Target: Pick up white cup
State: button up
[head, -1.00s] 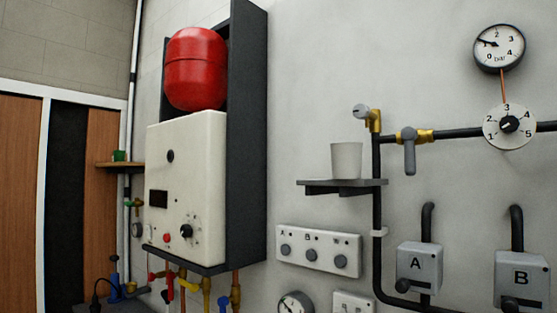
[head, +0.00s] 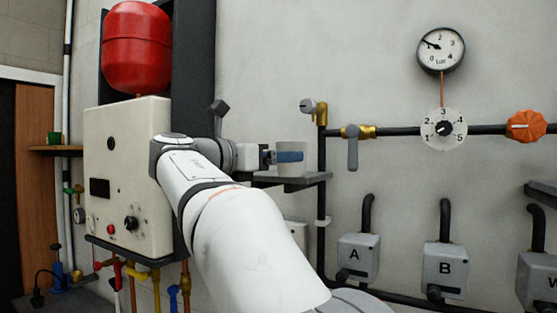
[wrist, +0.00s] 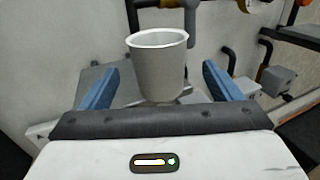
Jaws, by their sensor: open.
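The white cup (head: 292,158) stands upright on a small grey wall shelf (head: 318,178) in the head view. It also shows in the wrist view (wrist: 158,70), with its open rim up. My gripper (head: 290,156) is at the cup from the left, and its blue finger overlaps the cup in the head view. In the wrist view my gripper (wrist: 160,82) is open, with one blue finger on each side of the cup and a gap on both sides.
A black pipe with a grey-handled valve (head: 352,146) runs close to the right of the shelf. A white boiler (head: 125,180) and red tank (head: 137,50) are at left. Grey boxes A (head: 359,256) and B (head: 445,268) hang lower right.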

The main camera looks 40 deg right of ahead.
jog(key=d+p, duration=0.1)
jog(key=d, duration=0.3)
jog(key=shift+s+d+r+p, duration=0.1)
jog(key=shift+d+p, duration=0.25)
jog(key=shift+p, duration=0.05)
jog(key=shift+d, duration=0.25)
jog(key=c, duration=1.1)
jog(key=shift+c, duration=0.2)
